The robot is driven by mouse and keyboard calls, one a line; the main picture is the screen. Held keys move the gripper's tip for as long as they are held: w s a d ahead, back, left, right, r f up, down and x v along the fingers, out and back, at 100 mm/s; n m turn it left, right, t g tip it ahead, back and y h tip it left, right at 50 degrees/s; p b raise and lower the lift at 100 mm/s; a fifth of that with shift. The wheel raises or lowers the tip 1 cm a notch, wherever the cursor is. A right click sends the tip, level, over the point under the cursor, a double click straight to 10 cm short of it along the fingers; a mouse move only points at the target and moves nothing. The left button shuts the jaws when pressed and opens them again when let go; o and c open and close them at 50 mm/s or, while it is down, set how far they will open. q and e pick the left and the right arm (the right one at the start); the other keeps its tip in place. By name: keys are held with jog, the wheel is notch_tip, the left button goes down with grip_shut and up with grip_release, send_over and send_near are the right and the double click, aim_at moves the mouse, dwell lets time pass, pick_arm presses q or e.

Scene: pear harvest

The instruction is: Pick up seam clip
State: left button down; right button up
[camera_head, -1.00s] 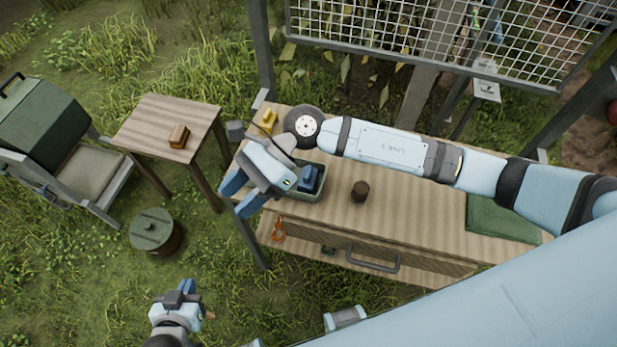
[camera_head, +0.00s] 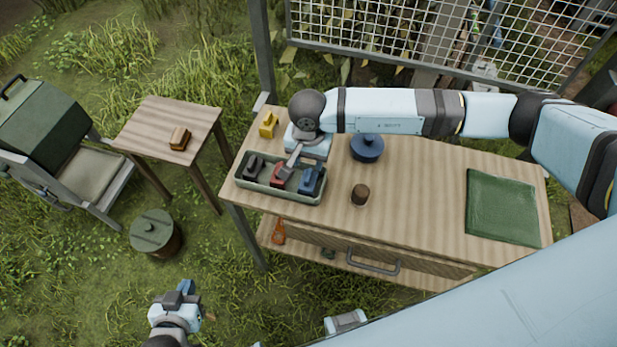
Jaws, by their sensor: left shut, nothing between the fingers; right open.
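A grey-green tray (camera_head: 262,186) on the workbench holds a dark clip-like piece (camera_head: 254,167), a red one (camera_head: 277,177) and a blue one (camera_head: 310,181), side by side. I cannot tell from their looks which is the seam clip. My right gripper (camera_head: 291,166) reaches down over the tray from behind, fingertips close to the red piece. It is open, its far finger is mostly hidden, and I cannot tell whether it touches anything. My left gripper (camera_head: 186,289) is shut and empty over the grass at the lower left, away from the bench.
The workbench (camera_head: 420,190) also carries a yellow block (camera_head: 269,124), a blue lidded pot (camera_head: 367,148), a brown cup (camera_head: 360,194) and a green cloth (camera_head: 502,208). An orange tool (camera_head: 278,231) is on the shelf below. A side table (camera_head: 160,120) holds a brown block (camera_head: 180,138).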

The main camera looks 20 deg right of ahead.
aim_at(309, 174)
jog(key=f, duration=0.1)
jog(key=f+p, duration=0.1)
jog(key=f, duration=0.2)
jog(key=shift+s+f+p, duration=0.25)
jog(key=shift+f+p, duration=0.1)
jog(key=shift+p, duration=0.05)
jog(key=shift+f, duration=0.55)
grip_shut()
